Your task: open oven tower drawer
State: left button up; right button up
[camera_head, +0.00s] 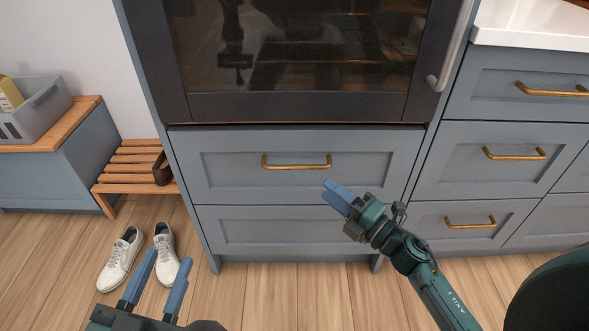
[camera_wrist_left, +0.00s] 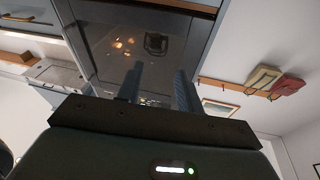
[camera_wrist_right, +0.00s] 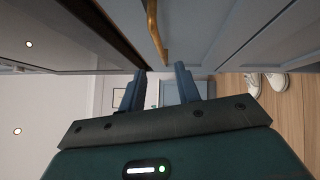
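The oven tower drawer (camera_head: 225,173) is a blue-grey panel under the dark glass oven (camera_head: 290,107). A thin dark gap runs along its top edge; it looks shut or nearly so. Its brass bar handle (camera_head: 297,167) also shows in the right wrist view (camera_wrist_right: 155,35), just beyond the fingertips. My right gripper (camera_head: 334,190) is open and empty, in front of the drawer, to the lower right of the handle and apparently apart from it. My left gripper (camera_head: 165,267) is open and empty low at the left, away from the drawer; its fingers show in the left wrist view (camera_wrist_left: 160,80).
A handleless panel (camera_head: 270,230) lies below the drawer. Drawers with brass handles (camera_head: 515,154) stand at the right under a white counter (camera_head: 530,28). A slatted wooden bench (camera_head: 130,165) and white shoes (camera_head: 120,262) are at the left. The floor before the tower is clear.

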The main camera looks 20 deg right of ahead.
aim_at(299, 167)
jog(key=b+x, duration=0.1)
jog(key=x, duration=0.9)
jog(key=shift+w+a, duration=0.1)
jog(key=shift+w, duration=0.15)
grip_shut()
